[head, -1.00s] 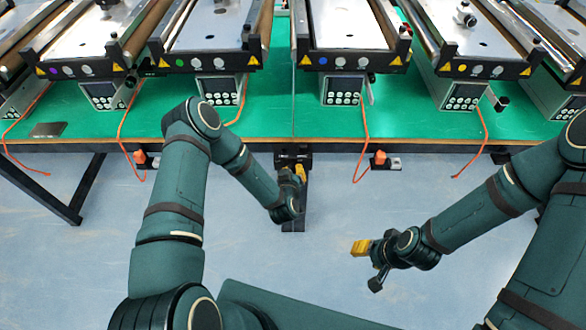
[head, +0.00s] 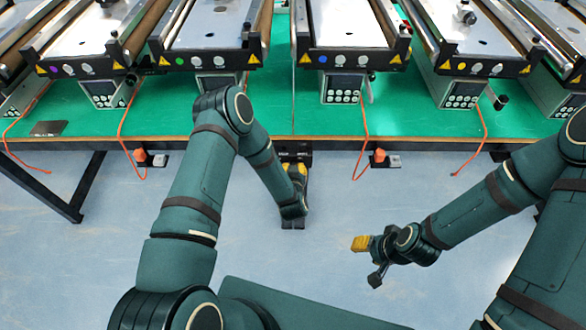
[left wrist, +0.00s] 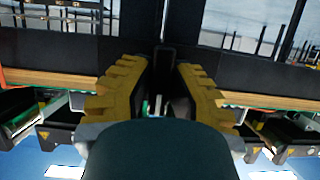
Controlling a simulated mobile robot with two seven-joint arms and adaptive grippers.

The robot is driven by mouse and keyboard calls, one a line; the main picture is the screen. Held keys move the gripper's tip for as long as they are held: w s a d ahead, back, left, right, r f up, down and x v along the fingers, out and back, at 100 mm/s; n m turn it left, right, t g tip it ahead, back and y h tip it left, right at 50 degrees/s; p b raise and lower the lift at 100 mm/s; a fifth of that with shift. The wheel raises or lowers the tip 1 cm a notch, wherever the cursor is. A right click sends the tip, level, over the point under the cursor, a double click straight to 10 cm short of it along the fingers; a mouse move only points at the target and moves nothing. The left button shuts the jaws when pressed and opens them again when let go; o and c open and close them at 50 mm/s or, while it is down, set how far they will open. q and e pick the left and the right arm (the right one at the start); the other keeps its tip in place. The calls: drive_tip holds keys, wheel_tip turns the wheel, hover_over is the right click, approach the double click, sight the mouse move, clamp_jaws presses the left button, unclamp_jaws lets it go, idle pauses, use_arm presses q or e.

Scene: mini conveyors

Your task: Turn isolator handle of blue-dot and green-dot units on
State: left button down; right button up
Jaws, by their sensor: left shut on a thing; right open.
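The green-dot unit (head: 206,61) and the blue-dot unit (head: 350,60) stand side by side on the table. An orange isolator handle (head: 379,156) is below the table edge under the blue-dot unit; another (head: 140,156) is further left. My left gripper (head: 298,172) is low in front of the dark upright under the table. In the left wrist view its yellow fingers (left wrist: 160,95) flank a dark upright part (left wrist: 163,70); the held thing is hard to make out. My right gripper (head: 360,244) is open and empty.
The green table (head: 265,110) has its front edge across the view. Orange cables hang over that edge. A yellow-dot unit (head: 470,66) and a purple-dot unit (head: 80,65) flank the two. The floor (head: 330,275) in front is clear.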

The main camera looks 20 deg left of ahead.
use_arm(q)
drive_tip(key=c, duration=0.9)
unclamp_jaws()
drive_tip(key=shift+w, duration=0.1)
drive_tip(key=v, duration=1.2)
drive_tip(key=shift+a, duration=0.1)
